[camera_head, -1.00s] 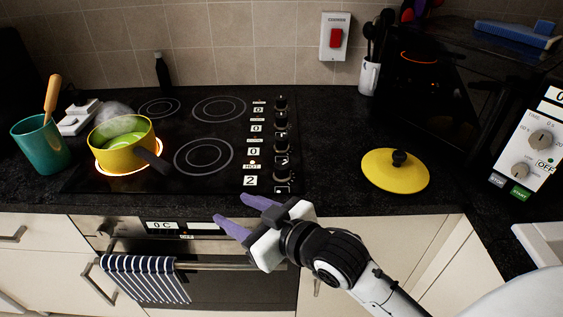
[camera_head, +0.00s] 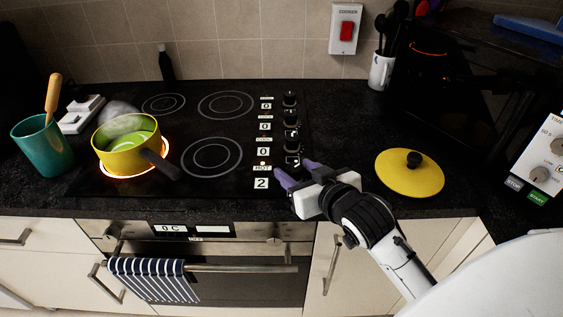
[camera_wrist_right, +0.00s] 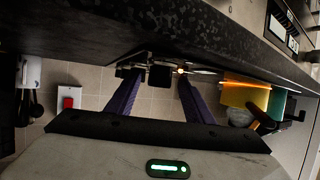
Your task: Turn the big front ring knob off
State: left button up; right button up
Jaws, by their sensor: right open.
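The black hob knobs stand in a column on the right of the hob. The nearest knob (camera_head: 292,161) is partly hidden by my right gripper (camera_head: 297,173). The nearest display (camera_head: 261,183) reads 2, with a HOT label above it; the other displays read 0. The front left ring (camera_head: 108,173) glows orange under the yellow pot. My right gripper is open, its purple fingers at the nearest knob. In the right wrist view, a dark knob (camera_wrist_right: 160,76) shows between the open fingertips; contact cannot be told. My left gripper is not in view.
A yellow pot (camera_head: 122,150) with green contents steams on the glowing ring, its dark handle pointing right. A yellow lid (camera_head: 408,178) lies on the counter (camera_head: 345,125) right of my gripper. A teal cup (camera_head: 42,147) stands far left. A striped towel (camera_head: 150,282) hangs from the oven handle.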

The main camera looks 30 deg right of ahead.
jog(key=shift+x, duration=0.8)
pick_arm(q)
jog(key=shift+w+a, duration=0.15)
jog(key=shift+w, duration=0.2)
pick_arm(e)
jog(key=c, duration=1.1)
jog(key=shift+o, duration=0.2)
